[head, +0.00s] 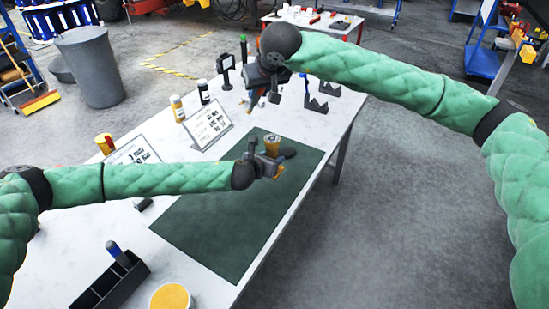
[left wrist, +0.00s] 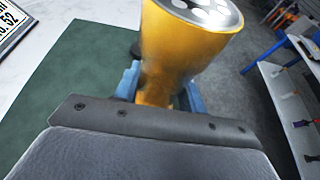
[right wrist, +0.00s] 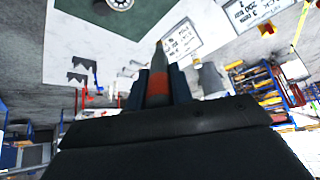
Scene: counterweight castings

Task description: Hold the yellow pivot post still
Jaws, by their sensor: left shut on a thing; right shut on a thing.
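The yellow pivot post (head: 272,143) stands over the green mat (head: 215,225). In the left wrist view the post (left wrist: 168,55) has a yellow flared body and a silver top with holes. My left gripper (head: 270,165) is shut on it; the blue fingers sit on both sides of its narrower lower part. My right gripper (head: 268,92) is raised above the table's far part, away from the post. In the right wrist view it is shut on a dark grey tapered piece (right wrist: 157,90) with an orange-red band. The post's foot is mostly hidden.
Two bottles (head: 178,108), a printed sign (head: 208,124) and black stands (head: 317,104) are on the white table (head: 190,280) beyond the mat. A dark bin (head: 112,280) and a round yellow-topped container (head: 171,297) are at the near end. The mat's near part is clear.

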